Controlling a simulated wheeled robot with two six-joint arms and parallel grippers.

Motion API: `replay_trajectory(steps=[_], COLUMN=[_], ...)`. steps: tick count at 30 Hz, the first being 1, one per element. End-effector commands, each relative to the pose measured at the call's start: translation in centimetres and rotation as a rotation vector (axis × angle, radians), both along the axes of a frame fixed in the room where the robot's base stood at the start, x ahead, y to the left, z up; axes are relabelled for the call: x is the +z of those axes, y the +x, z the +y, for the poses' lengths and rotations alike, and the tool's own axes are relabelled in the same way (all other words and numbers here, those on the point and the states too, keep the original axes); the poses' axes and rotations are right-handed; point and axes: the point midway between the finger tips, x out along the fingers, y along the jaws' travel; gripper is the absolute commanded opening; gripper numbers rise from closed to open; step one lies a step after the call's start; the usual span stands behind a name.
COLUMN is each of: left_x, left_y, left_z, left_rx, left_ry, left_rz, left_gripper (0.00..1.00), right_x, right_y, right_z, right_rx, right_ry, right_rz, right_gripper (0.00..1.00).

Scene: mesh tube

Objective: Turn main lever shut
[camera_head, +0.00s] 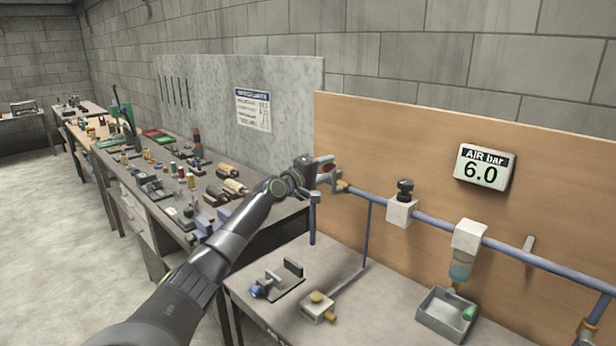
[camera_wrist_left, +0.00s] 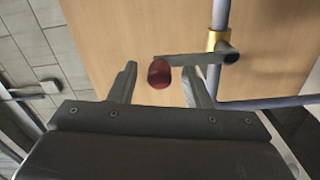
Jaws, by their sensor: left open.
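The main lever is a grey bar with a dark red knob (camera_wrist_left: 159,74); in the left wrist view it reaches left from a brass fitting (camera_wrist_left: 219,41) on the blue pipe. My left gripper (camera_wrist_left: 158,84) is open, with one finger on each side of the knob and a gap showing to its left. In the head view my left gripper (camera_head: 325,170) is at the left end of the pipe, and the knob (camera_head: 328,167) shows small beside it. I cannot tell whether a finger touches the lever. My right gripper is not in view.
A blue pipe (camera_head: 432,221) runs along the wooden board, with a black-knobbed regulator (camera_head: 402,206) and a white-topped filter bowl (camera_head: 468,238). A gauge (camera_head: 484,166) reads AIR bar 6.0. A grey tray (camera_head: 446,314) and a small clamp fixture (camera_head: 278,284) stand on the bench below. A cluttered bench lies left.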

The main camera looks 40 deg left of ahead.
Motion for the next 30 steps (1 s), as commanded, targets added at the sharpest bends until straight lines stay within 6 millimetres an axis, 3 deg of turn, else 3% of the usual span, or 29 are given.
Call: replay_trajectory(steps=[5, 23, 30], left_x=[-0.1, -0.1, 0.1], left_y=[-1.8, -11.2, -14.0], left_z=[0.3, 1.0, 1.2], left_rx=[0.001, 0.000, 0.001], left_ry=[0.005, 0.006, 0.007], left_rz=[0.000, 0.005, 0.004], left_gripper=[0.44, 0.44, 0.44], right_x=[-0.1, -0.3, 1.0], right_y=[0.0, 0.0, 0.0], right_z=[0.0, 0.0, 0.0], right_rx=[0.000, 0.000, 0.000], right_ry=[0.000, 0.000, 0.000], right_rz=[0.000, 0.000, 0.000], right_gripper=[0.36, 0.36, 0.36])
